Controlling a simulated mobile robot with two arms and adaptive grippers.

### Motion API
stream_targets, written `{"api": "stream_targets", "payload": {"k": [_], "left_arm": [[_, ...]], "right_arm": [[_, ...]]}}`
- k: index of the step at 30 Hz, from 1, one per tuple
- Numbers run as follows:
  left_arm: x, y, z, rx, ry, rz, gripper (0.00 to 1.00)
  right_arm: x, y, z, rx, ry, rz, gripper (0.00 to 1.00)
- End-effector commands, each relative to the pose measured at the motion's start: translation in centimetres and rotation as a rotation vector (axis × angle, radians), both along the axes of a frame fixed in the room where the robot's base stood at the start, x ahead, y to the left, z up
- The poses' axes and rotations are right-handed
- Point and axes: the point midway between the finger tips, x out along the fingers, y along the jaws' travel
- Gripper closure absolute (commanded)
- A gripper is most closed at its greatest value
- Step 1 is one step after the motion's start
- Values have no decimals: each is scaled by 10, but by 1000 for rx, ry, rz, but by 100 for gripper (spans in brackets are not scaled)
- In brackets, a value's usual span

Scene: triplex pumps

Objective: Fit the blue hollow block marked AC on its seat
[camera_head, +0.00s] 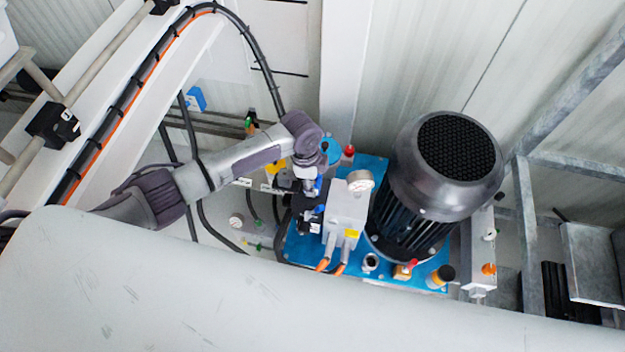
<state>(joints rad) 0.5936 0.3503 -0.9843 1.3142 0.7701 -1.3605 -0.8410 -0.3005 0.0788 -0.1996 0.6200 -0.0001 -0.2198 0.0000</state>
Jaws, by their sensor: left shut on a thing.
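My left gripper (309,174) reaches in from the left and points down over the left side of the pump unit. It is shut on a small blue piece (316,187), which looks like the blue hollow block. The gripper hides part of it, and no AC marking can be read. Just below are black valve parts with blue tops (316,213) beside a grey manifold block (347,209). I cannot tell which part is the seat, or whether the held piece touches anything. My right gripper is not in view.
A large dark motor (447,170) stands to the right on the blue base plate (296,247). A pressure gauge (360,181) and a red knob (348,151) are close to the gripper. Black hoses hang at left. A wide pale surface (200,300) fills the foreground.

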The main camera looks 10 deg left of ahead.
Motion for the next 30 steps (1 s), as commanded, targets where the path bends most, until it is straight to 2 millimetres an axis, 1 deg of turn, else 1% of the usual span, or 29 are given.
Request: {"api": "stream_targets", "payload": {"k": [2, 3, 7, 16, 20, 23, 30], "left_arm": [[0, 0, 0, -1, -1, 0, 100], [0, 0, 0, -1, -1, 0, 50], [0, 0, 0, -1, -1, 0, 29], [0, 0, 0, 0, 0, 0, 28], [1, 1, 8, -1, -1, 0, 28], [1, 3, 24, -1, -4, -1, 28], [2, 9, 75, -1, -5, 0, 28]], "right_arm": [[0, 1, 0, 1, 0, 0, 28], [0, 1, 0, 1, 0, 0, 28], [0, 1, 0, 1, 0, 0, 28], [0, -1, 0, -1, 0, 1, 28], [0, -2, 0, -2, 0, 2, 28], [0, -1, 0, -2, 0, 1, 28], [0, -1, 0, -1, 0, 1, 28]]}}
